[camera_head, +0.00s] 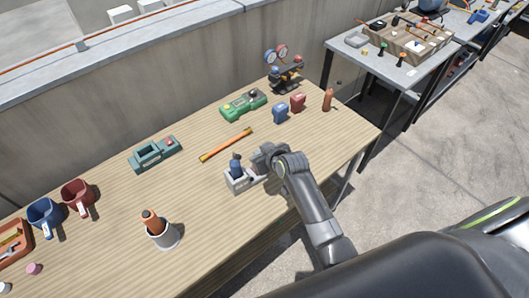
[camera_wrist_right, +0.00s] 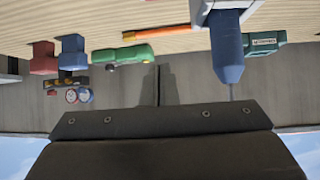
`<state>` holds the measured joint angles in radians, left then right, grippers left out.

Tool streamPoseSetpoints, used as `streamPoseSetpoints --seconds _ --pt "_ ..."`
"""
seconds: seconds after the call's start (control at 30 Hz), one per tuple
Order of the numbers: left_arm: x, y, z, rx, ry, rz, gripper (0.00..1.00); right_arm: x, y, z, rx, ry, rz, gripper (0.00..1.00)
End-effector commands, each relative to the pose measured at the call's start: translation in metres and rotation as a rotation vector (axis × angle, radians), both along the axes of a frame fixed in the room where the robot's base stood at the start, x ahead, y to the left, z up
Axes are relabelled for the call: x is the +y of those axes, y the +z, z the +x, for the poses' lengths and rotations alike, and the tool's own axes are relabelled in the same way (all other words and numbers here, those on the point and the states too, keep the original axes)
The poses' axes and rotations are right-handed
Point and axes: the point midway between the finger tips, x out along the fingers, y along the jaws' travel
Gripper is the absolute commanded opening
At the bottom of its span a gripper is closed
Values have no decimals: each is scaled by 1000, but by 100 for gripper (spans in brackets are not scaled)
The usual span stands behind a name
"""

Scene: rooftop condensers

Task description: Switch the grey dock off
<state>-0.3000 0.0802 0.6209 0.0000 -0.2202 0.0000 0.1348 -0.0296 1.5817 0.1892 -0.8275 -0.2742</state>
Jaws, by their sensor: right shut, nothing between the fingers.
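The grey dock (camera_head: 238,185) stands near the front edge of the wooden table, with a blue-handled tool (camera_head: 235,161) upright in it. My right gripper (camera_head: 257,171) is shut and empty, close beside the dock's right side; whether it touches cannot be told. In the right wrist view the grey dock (camera_wrist_right: 215,5) shows upside down at the top edge, partly cut off, with the blue tool (camera_wrist_right: 228,50) in front of it. The dock's switch cannot be made out. My left gripper is not in view.
A green device (camera_head: 243,103), a teal dock (camera_head: 154,154) and an orange rod (camera_head: 226,145) lie farther back. Blue and red blocks (camera_head: 280,113) stand behind my right gripper. A grey cup (camera_head: 163,237) with an orange-handled tool stands left of the dock. Bare tabletop lies between.

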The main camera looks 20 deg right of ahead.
Motion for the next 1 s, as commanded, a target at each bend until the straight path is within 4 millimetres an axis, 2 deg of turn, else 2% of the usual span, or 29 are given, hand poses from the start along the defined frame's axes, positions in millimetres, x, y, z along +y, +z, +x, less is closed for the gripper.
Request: streamPoseSetpoints --seconds 0.2,0.4,1.0 --pt "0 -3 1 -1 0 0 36 -4 21 -16 -2 0 0 0" --pt "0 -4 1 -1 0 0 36 -6 31 -24 -1 0 0 0" --pt "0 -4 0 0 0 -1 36 -6 33 -25 0 0 0 0"
